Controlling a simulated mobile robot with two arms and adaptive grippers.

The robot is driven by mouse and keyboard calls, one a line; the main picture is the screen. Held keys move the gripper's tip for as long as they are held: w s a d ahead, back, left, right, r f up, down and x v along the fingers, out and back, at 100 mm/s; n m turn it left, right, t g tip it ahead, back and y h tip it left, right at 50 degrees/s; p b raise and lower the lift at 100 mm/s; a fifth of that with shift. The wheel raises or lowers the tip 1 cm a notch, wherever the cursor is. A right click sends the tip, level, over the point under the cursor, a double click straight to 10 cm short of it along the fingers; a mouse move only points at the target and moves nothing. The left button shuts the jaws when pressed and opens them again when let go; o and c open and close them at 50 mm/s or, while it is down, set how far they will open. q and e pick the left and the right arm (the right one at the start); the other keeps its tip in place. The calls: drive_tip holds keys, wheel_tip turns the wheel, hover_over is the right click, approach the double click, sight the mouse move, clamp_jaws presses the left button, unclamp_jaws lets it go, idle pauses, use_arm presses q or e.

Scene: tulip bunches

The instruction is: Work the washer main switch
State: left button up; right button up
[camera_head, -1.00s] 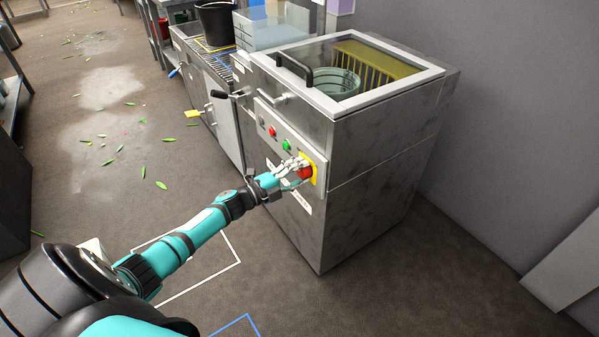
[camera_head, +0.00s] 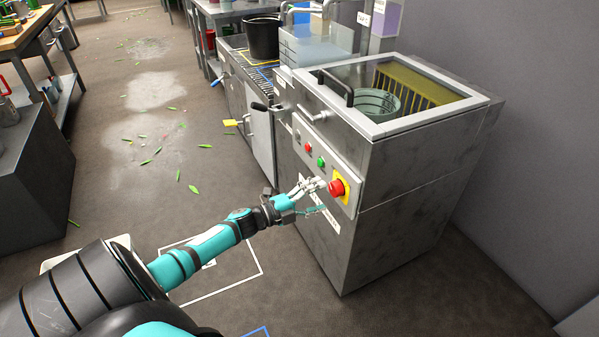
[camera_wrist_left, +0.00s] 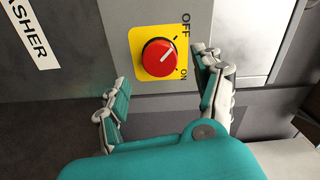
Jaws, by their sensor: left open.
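The washer (camera_head: 400,205) is a grey metal cabinet with a glass-topped lid. Its main switch (camera_head: 337,188) is a red round knob on a yellow plate, on the front panel. My right gripper is not in view.
Small red (camera_head: 308,148) and green (camera_head: 321,162) buttons sit beside the switch. A lid handle (camera_head: 336,88) and a black bucket (camera_head: 263,38) are farther back. Leaves lie on the floor (camera_head: 110,190) at left. A grey wall stands at right.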

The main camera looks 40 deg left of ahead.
use_arm(q)
drive_tip(key=v, duration=0.7)
idle(0.4)
